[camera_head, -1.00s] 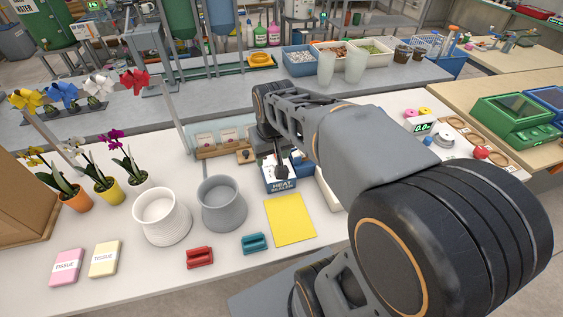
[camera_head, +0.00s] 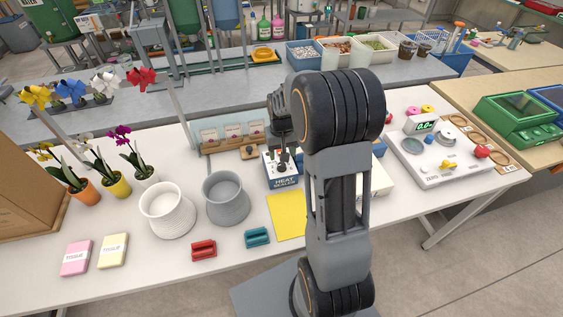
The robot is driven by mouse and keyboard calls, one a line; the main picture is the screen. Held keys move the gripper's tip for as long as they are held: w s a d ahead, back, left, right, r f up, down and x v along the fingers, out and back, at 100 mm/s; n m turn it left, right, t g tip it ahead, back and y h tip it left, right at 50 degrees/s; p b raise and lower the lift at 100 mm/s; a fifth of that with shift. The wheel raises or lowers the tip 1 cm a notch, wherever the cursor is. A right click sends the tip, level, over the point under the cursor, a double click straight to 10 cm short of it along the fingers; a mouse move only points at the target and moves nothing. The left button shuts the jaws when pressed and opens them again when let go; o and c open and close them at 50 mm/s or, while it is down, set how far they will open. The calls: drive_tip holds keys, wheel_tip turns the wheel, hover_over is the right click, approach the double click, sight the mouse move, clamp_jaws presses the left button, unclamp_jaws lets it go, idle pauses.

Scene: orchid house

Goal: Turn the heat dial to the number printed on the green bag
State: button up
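The heat sealer (camera_head: 284,183) is a small blue and white box, labelled "HEAT SEALER", near the middle of the white table. Its top face carries small controls, partly hidden by my gripper; the dial's setting is too small to read. My gripper (camera_head: 283,166) points down over the top of the heat sealer. Whether it touches the dial, and whether its fingers are open, I cannot tell. I make out no green bag. Small pale packets (camera_head: 210,136) stand in a wooden rack behind the sealer, their print unreadable.
A yellow sheet (camera_head: 288,216), a teal block (camera_head: 257,237) and a red block (camera_head: 204,250) lie in front. Grey (camera_head: 225,203) and white (camera_head: 167,214) pots stand left. A scale (camera_head: 445,160) stands right. My arm hides the table's middle right.

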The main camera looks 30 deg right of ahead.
sight(282, 164)
drive_tip(key=shift+f, duration=2.9)
drive_tip(key=c, duration=0.9)
